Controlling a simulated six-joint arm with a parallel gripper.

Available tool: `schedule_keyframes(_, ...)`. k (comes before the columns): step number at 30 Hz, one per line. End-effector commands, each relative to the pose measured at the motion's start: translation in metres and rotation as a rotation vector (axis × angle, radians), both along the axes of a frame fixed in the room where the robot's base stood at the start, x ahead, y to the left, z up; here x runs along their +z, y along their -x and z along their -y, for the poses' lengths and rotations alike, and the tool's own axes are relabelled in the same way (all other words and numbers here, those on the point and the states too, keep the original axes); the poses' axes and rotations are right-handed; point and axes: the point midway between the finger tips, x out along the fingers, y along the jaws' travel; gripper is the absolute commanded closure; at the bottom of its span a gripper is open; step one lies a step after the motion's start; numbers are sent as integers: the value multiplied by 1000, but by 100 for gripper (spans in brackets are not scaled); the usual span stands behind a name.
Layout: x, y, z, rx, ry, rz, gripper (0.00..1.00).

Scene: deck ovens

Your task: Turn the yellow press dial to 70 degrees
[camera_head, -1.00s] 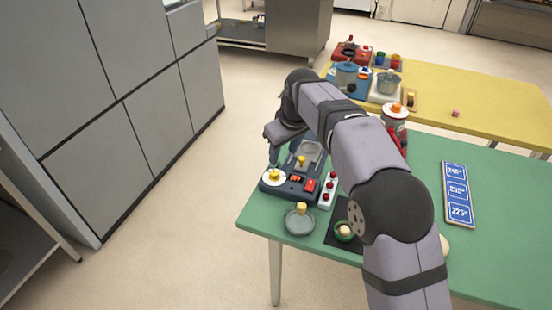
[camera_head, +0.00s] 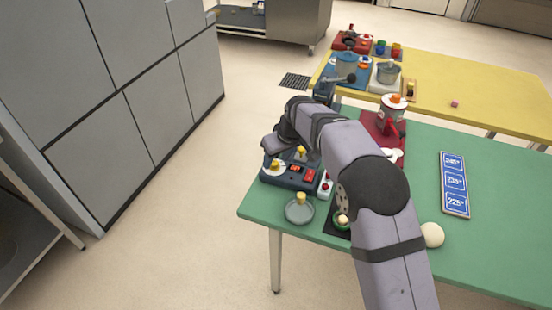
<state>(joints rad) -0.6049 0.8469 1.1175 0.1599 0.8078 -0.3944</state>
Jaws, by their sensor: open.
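The yellow press dial (camera_head: 275,164) is a small yellow knob on a round white disc, at the left end of the dark blue press (camera_head: 288,178) on the green table. The press also carries a second yellow knob (camera_head: 300,152) further back and red parts on its front. My gripper (camera_head: 268,157) is open and points down at the press's left end, just above and behind the dial. Its fingertips are small and partly hidden, and I cannot tell whether they touch the dial. My wrist and forearm hide the press's back right part.
A grey round dish (camera_head: 299,210) with a yellow knob stands in front of the press. A blue sign (camera_head: 455,184) and a pale ball (camera_head: 432,235) lie further right. A yellow table (camera_head: 480,98) stands behind.

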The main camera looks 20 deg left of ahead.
Motion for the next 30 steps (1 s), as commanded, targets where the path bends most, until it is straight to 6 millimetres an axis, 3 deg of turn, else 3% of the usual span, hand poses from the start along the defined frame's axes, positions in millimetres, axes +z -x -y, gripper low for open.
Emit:
schedule_keyframes(7,-16,-4,-6,0,0,0,56)
schedule_keyframes(16,-19,-5,-6,0,-1,1,56)
schedule_keyframes(21,-18,-5,-6,0,0,0,95)
schedule_keyframes(30,-17,-4,-7,-51,1,-2,96)
